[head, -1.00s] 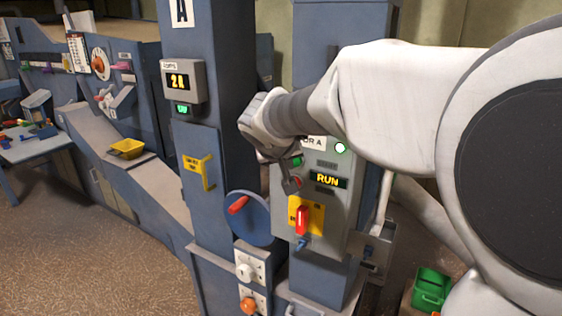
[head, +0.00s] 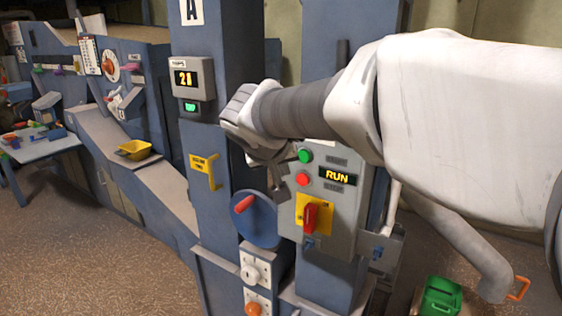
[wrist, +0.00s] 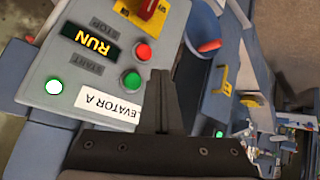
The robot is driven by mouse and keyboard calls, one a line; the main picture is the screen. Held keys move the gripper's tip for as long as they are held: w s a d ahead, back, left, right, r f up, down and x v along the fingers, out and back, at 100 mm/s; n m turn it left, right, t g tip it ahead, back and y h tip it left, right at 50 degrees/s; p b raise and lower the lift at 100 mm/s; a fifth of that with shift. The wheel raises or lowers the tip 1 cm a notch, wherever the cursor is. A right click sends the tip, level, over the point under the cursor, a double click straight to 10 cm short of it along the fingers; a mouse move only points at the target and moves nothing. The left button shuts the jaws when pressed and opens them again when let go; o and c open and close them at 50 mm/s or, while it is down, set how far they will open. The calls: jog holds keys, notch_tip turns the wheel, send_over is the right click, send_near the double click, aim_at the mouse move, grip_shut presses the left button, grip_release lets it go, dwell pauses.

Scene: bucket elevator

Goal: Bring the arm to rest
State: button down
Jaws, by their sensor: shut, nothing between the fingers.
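My gripper (head: 284,176) is in front of the elevator A control box (head: 344,205), at its left edge in the head view. In the wrist view my gripper (wrist: 162,104) has its fingers together with nothing between them. The control box shows a green button (head: 306,156), a red button (head: 303,179) and a display (head: 337,177) reading RUN. My fingers overlap the box edge in the picture; I see no clear contact. My forearm hides the upper part of the box in the head view, while the wrist view shows its lit white-green lamp (wrist: 54,87).
A red switch handle (head: 311,217) on a yellow plate sits low on the box. A blue wheel with a red knob (head: 244,204) and a yellow handle (head: 213,172) are on the left column. A green bin (head: 441,298) stands on the floor.

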dwell(0.5)
jog(key=s+d+f+g, duration=0.1)
jog(key=s+d, duration=0.3)
jog(key=s, duration=0.4)
jog(key=s+d+f+g+y, duration=0.1)
jog(key=s+d+f, duration=0.2)
jog(key=s, duration=0.6)
jog(key=s+d+f+g+y, duration=0.1)
jog(key=s+d+f, duration=0.3)
jog(key=s, duration=0.4)
jog(key=shift+s+d+f+m, duration=0.15)
jog(key=shift+s+d+m, duration=0.15)
jog(key=shift+m, duration=0.1)
jog(key=shift+d, duration=0.2)
